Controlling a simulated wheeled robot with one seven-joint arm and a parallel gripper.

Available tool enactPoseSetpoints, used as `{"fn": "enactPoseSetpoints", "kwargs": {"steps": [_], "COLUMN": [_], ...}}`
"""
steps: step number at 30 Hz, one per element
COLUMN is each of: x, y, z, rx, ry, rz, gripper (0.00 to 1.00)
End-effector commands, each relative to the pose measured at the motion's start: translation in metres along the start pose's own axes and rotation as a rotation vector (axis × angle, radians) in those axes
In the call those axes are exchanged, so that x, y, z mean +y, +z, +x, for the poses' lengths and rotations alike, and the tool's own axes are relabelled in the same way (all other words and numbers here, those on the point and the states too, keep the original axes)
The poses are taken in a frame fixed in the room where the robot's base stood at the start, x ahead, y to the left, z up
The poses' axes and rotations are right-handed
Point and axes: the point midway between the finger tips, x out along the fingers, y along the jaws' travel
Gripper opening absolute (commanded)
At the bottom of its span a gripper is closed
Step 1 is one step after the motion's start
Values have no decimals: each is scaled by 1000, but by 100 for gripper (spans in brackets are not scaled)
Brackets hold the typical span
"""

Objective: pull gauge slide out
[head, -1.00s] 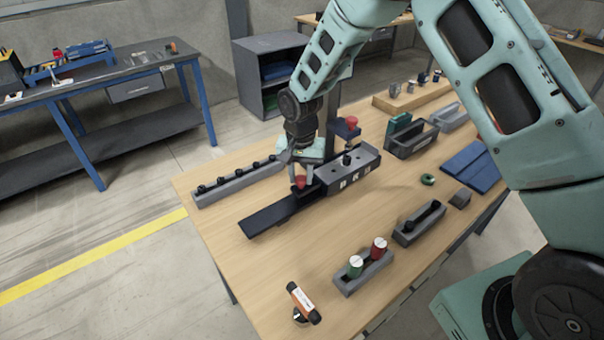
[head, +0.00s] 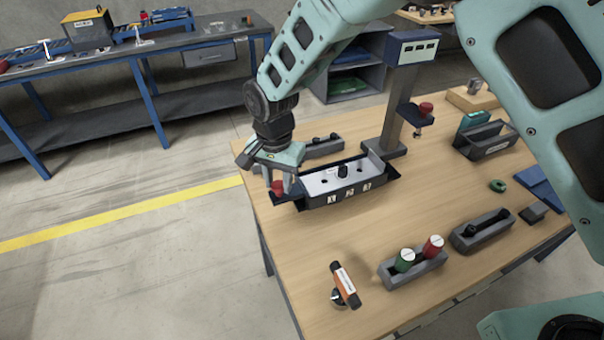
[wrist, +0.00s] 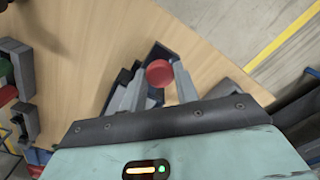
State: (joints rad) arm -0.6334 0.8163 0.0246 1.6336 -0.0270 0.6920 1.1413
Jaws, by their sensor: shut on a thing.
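A red knob (head: 277,188) stands at the slide's left end. My gripper (head: 280,186) is down at that end, with its fingers shut on the red knob. In the wrist view the red knob (wrist: 159,73) shows between the two fingers (wrist: 158,90). The fingers and palm hide part of the slide there.
A grey column (head: 403,105) with a red-topped bracket (head: 426,108) stands behind the track's right end. A holder with green and red cylinders (head: 417,268) and an orange tool (head: 345,286) are in front. The table between is clear.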

Motion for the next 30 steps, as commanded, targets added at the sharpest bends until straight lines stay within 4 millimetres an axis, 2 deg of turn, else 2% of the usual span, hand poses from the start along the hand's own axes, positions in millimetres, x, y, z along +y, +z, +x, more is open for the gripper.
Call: {"fn": "enactPoseSetpoints", "kwargs": {"steps": [6, 20, 21, 23, 30], "x": [-15, -20, -20, -20, -18], "y": [15, 19, 19, 19, 18], "z": [-1, -2, -2, -1, -1], "rx": [0, -1, -1, -1, 0], "ry": [-2, -7, -7, -7, -2], "rz": [-1, -1, -2, -2, 0], "gripper": [0, 0, 36, 52, 52]}}
